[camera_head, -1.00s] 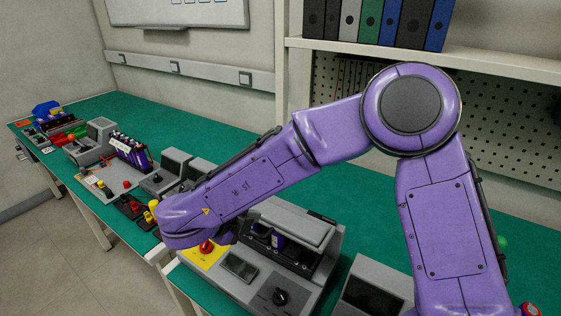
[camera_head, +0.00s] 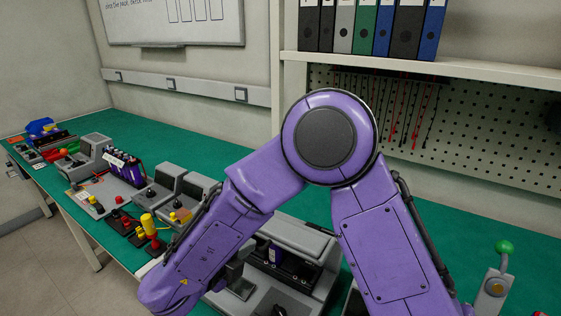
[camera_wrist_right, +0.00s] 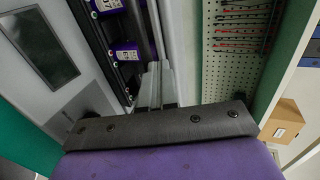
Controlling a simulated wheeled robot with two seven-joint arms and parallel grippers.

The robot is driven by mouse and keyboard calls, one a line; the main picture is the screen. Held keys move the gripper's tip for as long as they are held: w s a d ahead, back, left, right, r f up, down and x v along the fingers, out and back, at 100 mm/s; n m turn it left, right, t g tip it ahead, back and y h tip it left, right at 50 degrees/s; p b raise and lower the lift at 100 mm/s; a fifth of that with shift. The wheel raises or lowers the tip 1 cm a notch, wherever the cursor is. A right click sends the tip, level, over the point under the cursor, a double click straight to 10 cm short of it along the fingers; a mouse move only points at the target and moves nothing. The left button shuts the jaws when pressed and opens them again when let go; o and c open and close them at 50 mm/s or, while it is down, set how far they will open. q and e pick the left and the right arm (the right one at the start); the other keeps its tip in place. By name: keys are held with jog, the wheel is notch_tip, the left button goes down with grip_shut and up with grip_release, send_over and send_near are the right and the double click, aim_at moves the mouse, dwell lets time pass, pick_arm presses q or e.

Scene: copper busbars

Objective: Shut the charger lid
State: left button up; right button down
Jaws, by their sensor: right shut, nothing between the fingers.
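The grey charger (camera_head: 318,285) stands on the green bench, partly hidden behind my right arm. Its grey lid (camera_head: 300,236) is raised at the back of the bay, which lies uncovered. A purple battery (camera_head: 275,252) shows in the bay; in the right wrist view, purple batteries (camera_wrist_right: 127,52) sit in a dark row. My right gripper (camera_head: 243,256) is by the left part of the charger, partly hidden by my forearm. In the right wrist view its fingers (camera_wrist_right: 155,72) are together and empty, over the bay's edge. My left gripper is not in view.
Left along the green bench (camera_head: 130,126) are grey devices (camera_head: 158,186), a yellow-handled tool (camera_head: 149,226) and a battery rack (camera_head: 122,167). A shelf with binders (camera_head: 375,27) and a pegboard (camera_head: 450,135) are behind.

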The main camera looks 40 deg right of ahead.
jog(key=s+a+r+p, duration=0.2)
jog(key=a+r, duration=0.6)
jog(key=a, duration=0.1)
jog(key=shift+s+a, duration=0.3)
jog(key=shift+s, duration=0.05)
